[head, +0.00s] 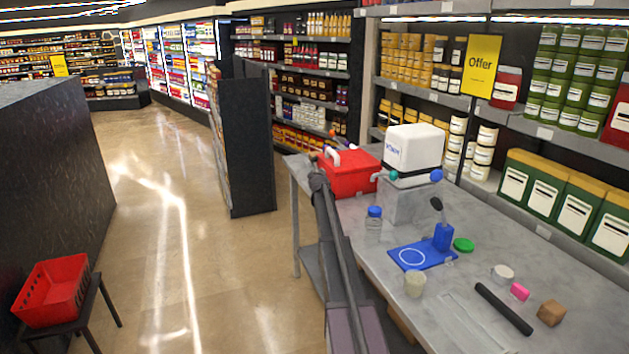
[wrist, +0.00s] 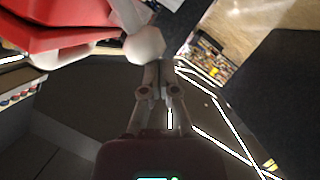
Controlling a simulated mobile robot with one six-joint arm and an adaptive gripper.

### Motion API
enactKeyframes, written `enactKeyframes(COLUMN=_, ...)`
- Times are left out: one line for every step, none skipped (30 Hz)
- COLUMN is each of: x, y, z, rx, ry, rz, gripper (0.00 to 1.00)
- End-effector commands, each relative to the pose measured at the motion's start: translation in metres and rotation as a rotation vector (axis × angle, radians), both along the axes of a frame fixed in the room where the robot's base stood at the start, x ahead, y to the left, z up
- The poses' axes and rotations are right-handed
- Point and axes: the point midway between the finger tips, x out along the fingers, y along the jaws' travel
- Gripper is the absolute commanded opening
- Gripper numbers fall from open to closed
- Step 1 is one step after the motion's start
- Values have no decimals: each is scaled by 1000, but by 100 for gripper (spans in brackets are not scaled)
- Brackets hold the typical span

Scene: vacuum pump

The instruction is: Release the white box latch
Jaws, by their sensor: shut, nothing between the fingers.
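A white box-shaped housing (head: 413,147) with a dark lower rim sits on a grey block on the bench. Teal and blue knobs sit on its lower edge; I cannot tell which part is its latch. Left of it is a red box (head: 352,178) with a white bent bar (head: 333,156) on its near left edge. My gripper (head: 318,177) is beside the red box's left end. In the wrist view my gripper (wrist: 158,70) is shut and empty. Its fingertips are close to a white rounded end (wrist: 145,46) beside the red body (wrist: 60,30); contact is unclear.
The grey bench (head: 460,310) holds a blue-lidded jar (head: 373,218), a blue stand (head: 424,254), a green lid (head: 463,244), a black rod (head: 503,309) and a wooden block (head: 551,312). Stocked shelves stand behind.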

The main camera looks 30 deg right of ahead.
Motion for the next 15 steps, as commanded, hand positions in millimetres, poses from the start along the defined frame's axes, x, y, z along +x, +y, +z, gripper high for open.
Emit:
enactKeyframes(x=0, y=-1, z=0, rx=-3, ry=1, rz=-1, gripper=0)
enactKeyframes(x=-1, y=-1, z=-1, rx=-3, ry=1, rz=-1, gripper=0)
enactKeyframes(x=-1, y=-1, z=-1, rx=-6, ry=1, rz=-1, gripper=0)
enactKeyframes(x=-1, y=-2, z=-1, rx=-7, ry=1, rz=-2, gripper=0)
enactKeyframes(x=-1, y=-2, z=-1, rx=-8, ry=2, rz=-3, gripper=0)
enactKeyframes(x=-1, y=-2, z=-1, rx=-10, ry=2, rz=-3, gripper=0)
enactKeyframes(x=-1, y=-3, z=-1, rx=-11, ry=3, rz=-2, gripper=0)
enactKeyframes(x=-1, y=-3, z=-1, rx=-13, ry=3, rz=-3, gripper=0)
enactKeyframes(x=-2, y=-3, z=-1, rx=-14, ry=3, rz=-3, gripper=0)
enactKeyframes(x=-2, y=-4, z=-1, rx=-15, ry=3, rz=-4, gripper=0)
enactKeyframes(x=-2, y=-4, z=-1, rx=-16, ry=4, rz=-4, gripper=0)
enactKeyframes(x=-2, y=-4, z=-2, rx=-17, ry=4, rz=-4, gripper=0)
enactKeyframes(x=-2, y=-4, z=-2, rx=-19, ry=4, rz=-5, gripper=0)
enactKeyframes(x=-2, y=-5, z=-2, rx=-20, ry=4, rz=-4, gripper=0)
enactKeyframes(x=-2, y=-5, z=-2, rx=-21, ry=4, rz=-5, gripper=0)
